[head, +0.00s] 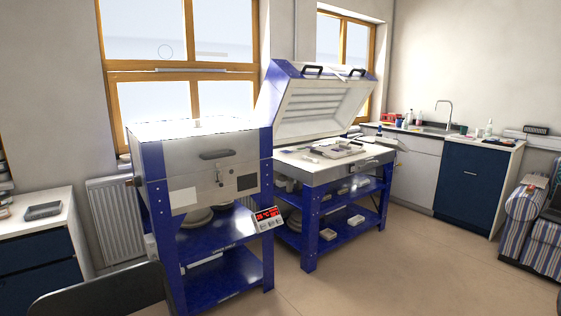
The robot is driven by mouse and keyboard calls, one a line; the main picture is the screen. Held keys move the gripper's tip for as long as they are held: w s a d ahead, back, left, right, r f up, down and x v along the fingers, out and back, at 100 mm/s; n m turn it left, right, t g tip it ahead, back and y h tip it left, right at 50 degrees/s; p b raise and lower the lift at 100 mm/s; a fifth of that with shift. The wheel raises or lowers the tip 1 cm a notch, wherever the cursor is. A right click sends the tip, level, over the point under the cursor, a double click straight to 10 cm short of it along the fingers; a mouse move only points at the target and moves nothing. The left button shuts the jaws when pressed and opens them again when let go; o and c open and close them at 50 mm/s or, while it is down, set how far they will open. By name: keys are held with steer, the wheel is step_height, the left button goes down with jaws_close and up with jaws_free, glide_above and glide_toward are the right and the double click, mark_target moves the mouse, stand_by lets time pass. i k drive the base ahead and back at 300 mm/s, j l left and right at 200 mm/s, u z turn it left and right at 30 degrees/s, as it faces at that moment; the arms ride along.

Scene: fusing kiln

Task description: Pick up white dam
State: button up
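An open kiln with a raised lid (318,107) stands in the middle of the head view, on a blue stand. Several small pale pieces lie on its bed, including a flat white one (343,150). Two white blocks lie on the lower shelf of that stand, one nearer (327,234) and one farther right (355,220). I cannot tell which of these pale pieces is the white dam; they are too small to make out. My gripper is not in view.
A closed kiln (216,160) on a blue stand is nearer, with a red-lit controller (267,215). A sink counter (415,129) stands back right and a striped chair (525,222) far right. A dark rounded edge (103,292) is low left. Floor at right centre is clear.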

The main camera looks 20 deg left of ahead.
mark_target(307, 158)
steer(key=i+u, duration=0.35)
steer(key=i+l+u, duration=0.3)
steer(key=i, duration=0.25)
steer(key=i+l, duration=0.2)
steer(key=i, duration=0.25)
steer(key=i+l+u, duration=0.1)
steer(key=i, duration=0.35)
steer(key=i+l, duration=0.3)
steer(key=i, duration=0.15)
steer(key=i+l+u, duration=0.1)
steer(key=i, duration=0.35)
steer(key=i+z, duration=0.25)
steer(key=i, duration=0.3)
steer(key=i+j+z, duration=0.25)
steer(key=i, duration=0.3)
steer(key=i+j+z, duration=0.25)
steer(key=i, duration=0.25)
steer(key=i+j+z, duration=0.25)
steer(key=i, duration=0.25)
steer(key=j, duration=0.1)
